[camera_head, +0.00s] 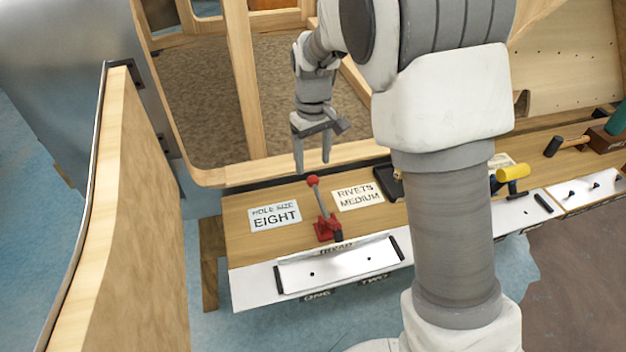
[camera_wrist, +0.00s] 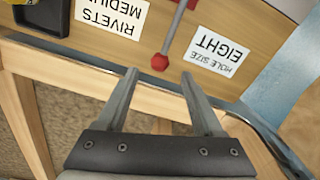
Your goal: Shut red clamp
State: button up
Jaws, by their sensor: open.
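The red clamp (camera_head: 328,229) stands on the wooden bench, its grey lever rising and leaning a little to the left, with a red knob (camera_head: 312,181) on top. My gripper (camera_head: 313,168) is open and empty, pointing down above the bench's back edge. It also shows in the wrist view (camera_wrist: 158,73). The fingers look close to the knob; I cannot tell any contact.
Signs reading "HOLE SIZE EIGHT" (camera_head: 275,216) and "RIVETS MEDIUM" (camera_head: 358,196) flank the lever. A white panel (camera_head: 340,264) lies in front of the clamp. A wooden frame rail (camera_head: 280,163) runs behind the bench.

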aim_at(313, 177)
notch_tip(313, 177, down, 6)
jog(key=shift+r+b, duration=0.15)
jog(key=shift+b, duration=0.45)
grip_shut()
dwell(1.0)
